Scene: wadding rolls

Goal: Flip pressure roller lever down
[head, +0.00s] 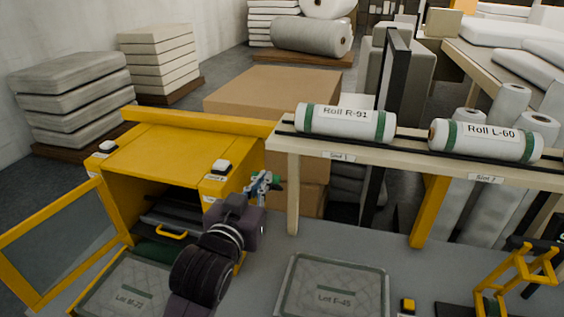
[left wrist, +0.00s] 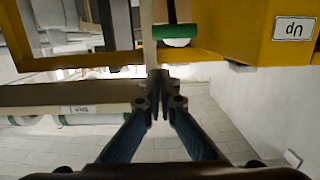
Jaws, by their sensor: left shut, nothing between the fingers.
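The yellow machine (head: 150,150) stands at the left with its framed front door (head: 48,245) swung open. A green-ended part (head: 277,178), which may be the pressure roller lever, shows beside my left gripper (head: 263,184) at the machine's right side. In the left wrist view a green band with a white end (left wrist: 172,32) lies beyond my left gripper (left wrist: 158,85); I cannot tell whether it is the lever. The fingers are shut together and empty, pointing at the yellow panel edge. A label reading "Up" (left wrist: 293,29) appears upside down there. My right gripper is not visible.
A shelf (head: 400,150) right of the machine bears Roll R-91 (head: 345,122) and Roll L-60 (head: 485,141). A Lot E-45 tray (head: 332,290) and a small yellow block (head: 408,306) sit in front. A yellow stand (head: 515,272) is at the lower right. Cardboard boxes (head: 270,92) stand behind.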

